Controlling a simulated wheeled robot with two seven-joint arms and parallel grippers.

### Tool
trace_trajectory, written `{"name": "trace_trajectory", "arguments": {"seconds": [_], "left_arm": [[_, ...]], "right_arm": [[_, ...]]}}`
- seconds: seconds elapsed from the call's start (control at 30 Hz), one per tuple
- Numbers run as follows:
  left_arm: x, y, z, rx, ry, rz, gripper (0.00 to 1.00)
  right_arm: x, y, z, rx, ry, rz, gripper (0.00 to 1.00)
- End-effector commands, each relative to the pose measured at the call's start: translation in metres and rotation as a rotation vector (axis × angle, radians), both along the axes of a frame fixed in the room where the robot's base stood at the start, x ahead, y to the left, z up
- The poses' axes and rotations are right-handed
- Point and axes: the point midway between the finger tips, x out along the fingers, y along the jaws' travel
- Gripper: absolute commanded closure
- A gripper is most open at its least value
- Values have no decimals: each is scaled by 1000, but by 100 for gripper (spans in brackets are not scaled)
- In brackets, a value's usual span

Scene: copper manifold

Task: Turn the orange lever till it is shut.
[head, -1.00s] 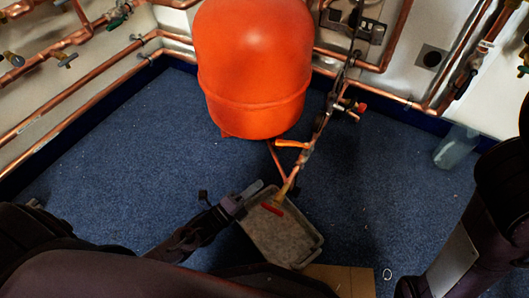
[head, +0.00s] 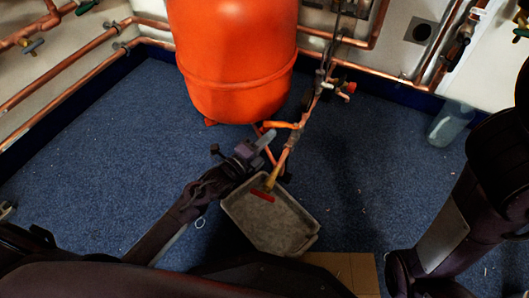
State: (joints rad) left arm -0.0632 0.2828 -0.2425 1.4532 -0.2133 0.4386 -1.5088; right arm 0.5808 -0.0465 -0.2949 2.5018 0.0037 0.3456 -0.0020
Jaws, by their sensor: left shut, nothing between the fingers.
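The orange lever (head: 283,125) sits on a slanting copper pipe beside the orange tank and sticks out to the left, across the pipe. My left gripper (head: 267,139) is shut and empty, its tips just below and left of the lever. They look very close to it, but I cannot tell whether they touch. The left arm reaches up from the lower left. My right arm is at the right edge; its gripper does not show.
A red handle (head: 261,195) is on the pipe's lower end, over a grey tray (head: 312,233) on the blue carpet. The orange tank (head: 235,60) stands behind the gripper. A clear jug (head: 451,122) is at the right wall. Cardboard (head: 345,270) lies in front.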

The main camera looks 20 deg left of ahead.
Motion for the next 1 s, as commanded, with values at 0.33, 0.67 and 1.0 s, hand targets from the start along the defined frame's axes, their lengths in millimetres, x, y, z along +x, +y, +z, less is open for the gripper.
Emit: {"name": "trace_trajectory", "arguments": {"seconds": [0.33,0.67,1.0], "left_arm": [[4,1,2,-1,0,0,100],[8,5,2,1,-2,0,100],[25,16,3,2,-2,0,100]], "right_arm": [[0,2,-3,-8,-1,-2,76],[0,2,-1,-10,-1,-3,76],[1,2,3,-7,0,-1,76]]}}
